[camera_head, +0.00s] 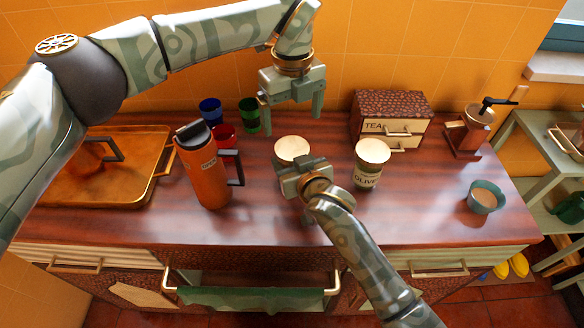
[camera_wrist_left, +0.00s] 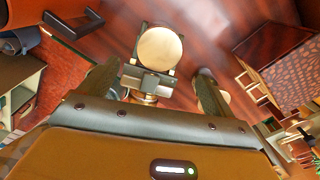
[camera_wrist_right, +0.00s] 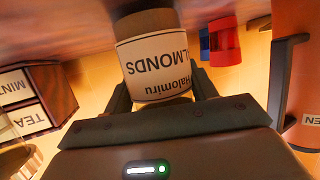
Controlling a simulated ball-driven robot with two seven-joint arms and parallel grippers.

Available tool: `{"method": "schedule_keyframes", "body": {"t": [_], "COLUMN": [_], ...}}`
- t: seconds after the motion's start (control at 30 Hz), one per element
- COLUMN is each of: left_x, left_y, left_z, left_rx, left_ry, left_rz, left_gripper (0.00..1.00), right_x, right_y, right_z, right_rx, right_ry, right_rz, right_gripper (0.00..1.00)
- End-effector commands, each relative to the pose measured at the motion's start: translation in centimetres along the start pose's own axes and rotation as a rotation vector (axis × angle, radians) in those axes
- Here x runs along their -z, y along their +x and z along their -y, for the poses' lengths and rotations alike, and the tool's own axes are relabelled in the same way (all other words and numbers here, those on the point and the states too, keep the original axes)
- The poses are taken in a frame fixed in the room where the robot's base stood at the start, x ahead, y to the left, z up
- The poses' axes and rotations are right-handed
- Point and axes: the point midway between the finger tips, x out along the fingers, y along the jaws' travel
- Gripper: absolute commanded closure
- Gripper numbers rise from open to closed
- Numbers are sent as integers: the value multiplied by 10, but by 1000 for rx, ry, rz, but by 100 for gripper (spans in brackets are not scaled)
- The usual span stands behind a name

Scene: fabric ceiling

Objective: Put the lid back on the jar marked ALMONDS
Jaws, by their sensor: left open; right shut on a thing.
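The jar marked ALMONDS (camera_wrist_right: 150,60) shows its label upside down in the right wrist view, with a dark base part. A round pale-gold disc, which looks like the lid (camera_head: 292,150), covers its top; it also shows in the left wrist view (camera_wrist_left: 160,48). Whether it is fully seated, I cannot tell. My right gripper (camera_head: 303,175) is shut on the jar from the front, just below the disc, and hides most of the jar in the head view. My left gripper (camera_head: 291,115) is open and empty, pointing down above and behind the disc.
The OLIVES jar (camera_head: 367,178), lidded, stands to the right. An orange flask (camera_head: 203,170) and several cups, including a green one (camera_head: 249,115), stand left. A TEA drawer box (camera_head: 390,115) is behind right. A grinder (camera_head: 468,135) and teal bowl (camera_head: 485,197) stand far right.

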Motion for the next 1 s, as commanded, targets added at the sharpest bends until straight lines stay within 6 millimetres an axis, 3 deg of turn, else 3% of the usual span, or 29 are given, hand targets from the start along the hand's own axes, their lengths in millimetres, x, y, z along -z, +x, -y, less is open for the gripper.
{"method": "schedule_keyframes", "body": {"t": [0.13, 0.5, 1.0], "left_x": [0, -1, 0], "left_y": [0, 4, 71], "left_z": [0, 0, 0], "left_rx": [1, 0, -1], "left_ry": [98, 104, 103], "left_rz": [-1, 0, -2], "left_gripper": [11, 11, 11], "right_x": [0, 0, 0], "right_y": [0, 0, 0], "right_z": [0, 0, 0], "right_rx": [0, 0, 0], "right_ry": [0, 0, 0], "right_rz": [0, 0, 0], "right_gripper": [100, 100, 100]}}
